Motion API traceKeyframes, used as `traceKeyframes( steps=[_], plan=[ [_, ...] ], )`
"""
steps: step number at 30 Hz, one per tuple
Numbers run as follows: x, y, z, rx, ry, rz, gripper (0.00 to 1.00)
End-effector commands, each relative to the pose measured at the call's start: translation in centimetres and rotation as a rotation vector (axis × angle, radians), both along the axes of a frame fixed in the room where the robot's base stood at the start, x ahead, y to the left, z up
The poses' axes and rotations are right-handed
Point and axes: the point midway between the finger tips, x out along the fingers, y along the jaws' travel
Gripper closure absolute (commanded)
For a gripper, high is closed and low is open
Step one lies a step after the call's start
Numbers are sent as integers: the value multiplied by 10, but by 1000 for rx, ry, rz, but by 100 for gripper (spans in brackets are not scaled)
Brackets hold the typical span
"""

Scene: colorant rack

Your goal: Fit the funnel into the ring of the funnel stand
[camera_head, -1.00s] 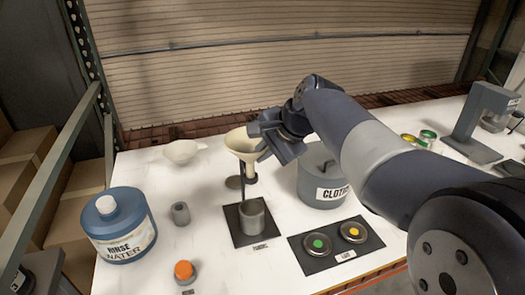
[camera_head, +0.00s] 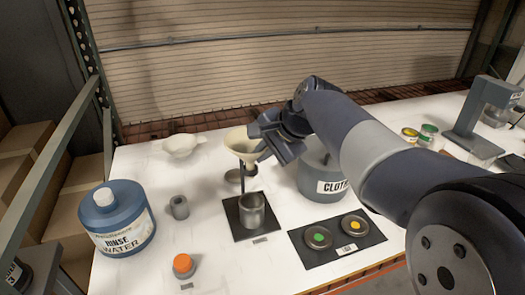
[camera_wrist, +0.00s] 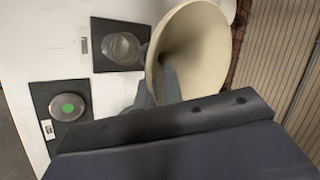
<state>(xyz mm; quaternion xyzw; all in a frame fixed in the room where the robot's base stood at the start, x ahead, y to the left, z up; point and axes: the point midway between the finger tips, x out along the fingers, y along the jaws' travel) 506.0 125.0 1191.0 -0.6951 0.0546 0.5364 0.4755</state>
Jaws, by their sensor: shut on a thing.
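The cream funnel (camera_head: 238,142) is held up over the table by my gripper (camera_head: 262,150), mouth upward and spout down. My gripper is shut on its right side. In the wrist view the funnel (camera_wrist: 200,45) fills the upper middle, with a finger (camera_wrist: 168,85) against it. The funnel stand shows as a thin dark post (camera_head: 241,188) and a dark round base (camera_head: 234,175) below and behind the funnel. I cannot make out its ring, nor whether the spout is in it.
A grey cup (camera_head: 252,212) stands on a black square mat in front. The grey CLOTH container (camera_head: 318,180) is close on the right. The rinse water jug (camera_head: 120,225), a small grey cylinder (camera_head: 179,207), an orange-capped jar (camera_head: 183,265) and a pale bowl (camera_head: 182,146) are left.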

Motion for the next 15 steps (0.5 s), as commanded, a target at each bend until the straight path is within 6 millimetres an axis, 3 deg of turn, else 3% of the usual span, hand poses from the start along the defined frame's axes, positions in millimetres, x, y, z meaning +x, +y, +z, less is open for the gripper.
traceKeyframes(
  steps=[15],
  plan=[
    [0, 0, -14, 0, 0, 0, 100]
  ],
)
